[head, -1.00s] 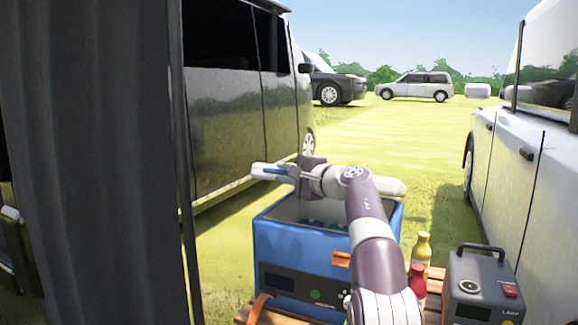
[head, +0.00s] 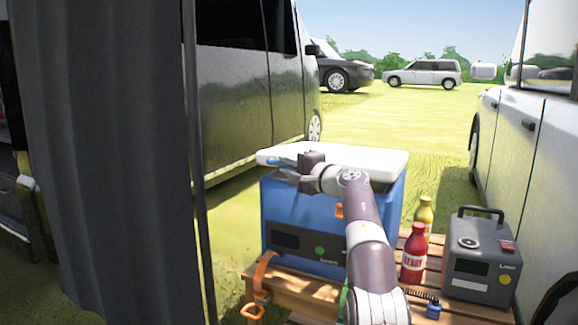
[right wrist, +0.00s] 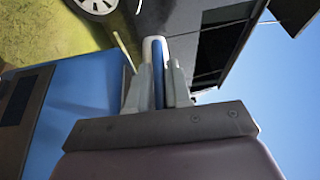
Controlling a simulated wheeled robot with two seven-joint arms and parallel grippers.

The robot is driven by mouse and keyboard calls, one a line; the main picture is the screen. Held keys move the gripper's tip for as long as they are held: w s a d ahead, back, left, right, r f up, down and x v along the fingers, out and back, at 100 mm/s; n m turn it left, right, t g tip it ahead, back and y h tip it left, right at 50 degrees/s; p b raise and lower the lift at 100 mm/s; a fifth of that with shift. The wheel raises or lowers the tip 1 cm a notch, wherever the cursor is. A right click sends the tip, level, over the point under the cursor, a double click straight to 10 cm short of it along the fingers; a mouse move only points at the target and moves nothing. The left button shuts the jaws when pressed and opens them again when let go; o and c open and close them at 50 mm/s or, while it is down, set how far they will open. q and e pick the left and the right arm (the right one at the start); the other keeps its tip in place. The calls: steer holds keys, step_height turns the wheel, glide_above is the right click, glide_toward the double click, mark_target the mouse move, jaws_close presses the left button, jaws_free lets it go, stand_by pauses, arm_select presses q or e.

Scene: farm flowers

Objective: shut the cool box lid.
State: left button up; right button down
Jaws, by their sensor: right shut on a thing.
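The cool box (head: 330,222) is a blue box with a dark front panel, standing on a wooden slatted table. Its white lid (head: 375,160) lies nearly flat across the top, and the inside is hidden. My arm covers part of the front edge, so I cannot tell whether the lid is fully down. My right gripper (head: 285,166) is at the lid's front left, shut on a blue and white bar at the lid's edge. In the right wrist view the bar (right wrist: 155,48) stands between the fingers, with the blue box wall (right wrist: 80,115) to the left. My left gripper is out of view.
A red bottle (head: 414,256), a yellow bottle (head: 425,214) and a grey power unit (head: 482,258) stand on the table (head: 310,287) right of the box. A dark curtain (head: 100,150) fills the left side; vehicles stand around.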

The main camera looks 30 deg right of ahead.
steer(key=c, duration=1.4)
jaws_free()
steer(key=shift+s, duration=0.15)
steer(key=b+v, duration=0.2)
steer(key=v, duration=1)
steer(key=shift+s+d, duration=0.15)
